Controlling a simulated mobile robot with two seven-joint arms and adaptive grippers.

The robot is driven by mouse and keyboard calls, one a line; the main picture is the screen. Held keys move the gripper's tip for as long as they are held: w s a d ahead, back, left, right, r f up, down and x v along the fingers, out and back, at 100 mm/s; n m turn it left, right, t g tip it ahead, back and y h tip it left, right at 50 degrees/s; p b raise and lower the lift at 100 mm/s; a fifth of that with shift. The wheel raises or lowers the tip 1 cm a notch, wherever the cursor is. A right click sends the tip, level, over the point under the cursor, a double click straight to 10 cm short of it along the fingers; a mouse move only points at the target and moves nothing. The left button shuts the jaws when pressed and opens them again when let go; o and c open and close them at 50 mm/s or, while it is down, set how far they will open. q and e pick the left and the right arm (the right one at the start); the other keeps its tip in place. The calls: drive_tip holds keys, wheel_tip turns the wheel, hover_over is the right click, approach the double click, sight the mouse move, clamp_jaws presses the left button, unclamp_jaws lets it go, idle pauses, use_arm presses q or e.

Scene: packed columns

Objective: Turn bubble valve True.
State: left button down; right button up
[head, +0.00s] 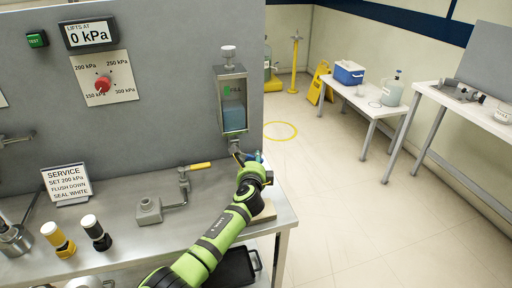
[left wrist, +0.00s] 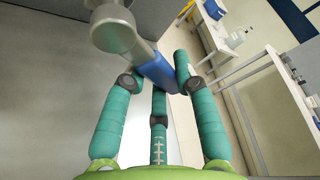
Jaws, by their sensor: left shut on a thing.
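A valve with a blue lever (left wrist: 155,70) shows in the left wrist view, with a grey metal body (left wrist: 113,32) above it. My left gripper (left wrist: 160,75) has teal fingers shut on the blue lever, one on each side. In the head view my left gripper (head: 250,158) is at the bench's right end, just below the reservoir (head: 232,100) with blue liquid. There the gripper hides most of the valve. A second valve (head: 184,178) with a yellow lever stands on the bench; its lever lies level. My right gripper is not in view.
The grey panel holds a red knob (head: 103,84) and a display (head: 89,33) reading 0 kPa. A service sign (head: 66,184) and two capped bottles, yellow (head: 58,240) and black (head: 96,234), stand on the bench (head: 160,238). The floor (head: 330,200) to the right is clear.

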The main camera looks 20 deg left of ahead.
use_arm(q)
drive_tip(key=m+p, duration=0.1)
drive_tip(key=s+a+f+m+g+y+p, duration=0.1)
drive_tip(key=p, duration=0.1)
drive_tip(key=shift+a+m+p, duration=0.2)
drive_tip(key=shift+m+p, duration=0.1)
drive_tip(key=shift+m, duration=0.1)
drive_tip(key=shift+s+a+f+m+g+y+p, duration=0.35)
drive_tip(key=shift+a+m+g+p, duration=0.2)
drive_tip(key=shift+m+p, duration=0.5)
drive_tip(key=shift+s+a+f+m+g+y+p, duration=0.35)
drive_tip(key=shift+a+m+g+y+p, duration=0.15)
drive_tip(key=shift+m+p, duration=0.2)
drive_tip(key=shift+s+a+f+m+g+y, duration=0.1)
drive_tip(key=shift+s+a+m+g+y, duration=0.15)
drive_tip(key=shift+m, duration=0.25)
drive_tip(key=shift+s+a+m+g+y, duration=0.1)
drive_tip(key=shift+s+a+m, duration=0.05)
drive_tip(key=shift+a+m, duration=0.25)
drive_tip(key=c, duration=0.9)
unclamp_jaws()
drive_tip(key=shift+c, duration=0.2)
